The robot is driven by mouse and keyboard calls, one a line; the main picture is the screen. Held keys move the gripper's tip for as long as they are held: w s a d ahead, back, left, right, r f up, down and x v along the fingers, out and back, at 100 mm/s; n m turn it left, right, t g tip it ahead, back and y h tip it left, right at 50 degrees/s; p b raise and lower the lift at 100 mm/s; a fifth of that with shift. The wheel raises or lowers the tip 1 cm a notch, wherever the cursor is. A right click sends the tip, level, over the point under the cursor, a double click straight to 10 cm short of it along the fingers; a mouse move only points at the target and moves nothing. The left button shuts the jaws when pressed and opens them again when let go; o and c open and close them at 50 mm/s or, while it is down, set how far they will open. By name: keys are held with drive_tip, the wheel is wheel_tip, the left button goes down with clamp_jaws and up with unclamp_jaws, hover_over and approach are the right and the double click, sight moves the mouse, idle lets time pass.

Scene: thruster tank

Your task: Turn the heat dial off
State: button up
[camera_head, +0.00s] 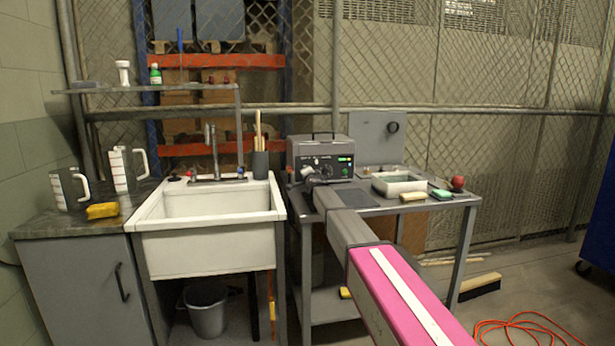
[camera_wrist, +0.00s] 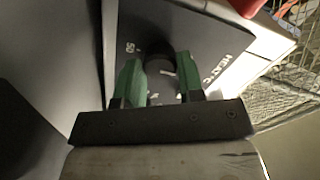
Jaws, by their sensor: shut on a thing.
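The heat dial (camera_wrist: 158,66) is a dark round knob on a dark panel marked "HEAT" and "50" in the wrist view. My gripper (camera_wrist: 160,68) has its two green fingers on either side of the dial, shut on it. In the head view my gripper (camera_head: 312,178) is at the front of a grey control box (camera_head: 298,152) on the metal table. The box front has a lit green display and small knobs. The fingers hide part of the dial, and its exact setting cannot be read.
A red round object (camera_head: 457,183) is near the table's right end. A white sink (camera_head: 208,210) stands to the left.

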drive_tip(key=o, duration=0.9)
drive_tip(key=shift+s, duration=0.15)
drive_tip(key=v, duration=1)
drive_tip(key=shift+s+d, duration=0.15)
drive_tip(key=shift+s, duration=0.1)
